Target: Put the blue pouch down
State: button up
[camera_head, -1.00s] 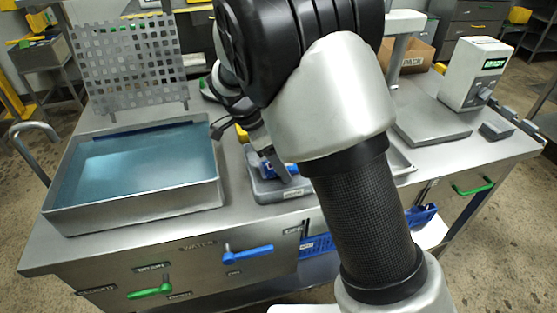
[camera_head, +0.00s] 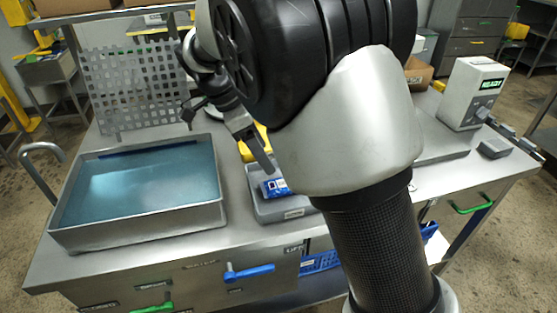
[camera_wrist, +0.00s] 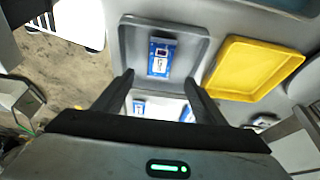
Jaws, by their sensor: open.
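A blue pouch (camera_head: 275,187) with a white label lies in a shallow grey tray (camera_head: 293,213) on the steel bench. The wrist view shows the pouch (camera_wrist: 162,57) flat inside the grey tray (camera_wrist: 125,45), beyond my fingertips. My gripper (camera_wrist: 160,78) is open, with nothing between its fingertips. In the head view, my gripper (camera_head: 268,168) is just above the pouch's upper left side, and my arm hides part of it and the tray's right side. Two more blue-and-white items (camera_wrist: 138,107) show lower between my fingers, partly hidden.
A yellow tray (camera_wrist: 255,68) sits beside the grey one. A water-filled steel basin (camera_head: 140,222) stands left, with a perforated panel (camera_head: 130,85) behind it. A scale-like device with a display (camera_head: 472,92) stands right. My arm covers the middle of the bench.

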jog(key=s+d+r+n+t+y, duration=0.1)
jog(key=s+d+r+n+y, duration=0.1)
jog(key=s+d+r+n, duration=0.25)
jog(key=s+d+r+n+y, duration=0.2)
jog(key=s+d+r, duration=0.25)
jog(key=d, duration=0.35)
jog(key=s+d+n+t, duration=0.1)
jog(key=s+d+n, duration=0.2)
jog(key=s, duration=0.3)
jog(key=s+d+n+t, duration=0.2)
jog(key=s+d+n, duration=0.1)
jog(key=s+n, duration=0.2)
jog(key=shift+s+f, duration=0.3)
jog(key=shift+s, duration=0.6)
jog(key=shift+d, duration=0.1)
jog(key=shift+c, duration=0.4)
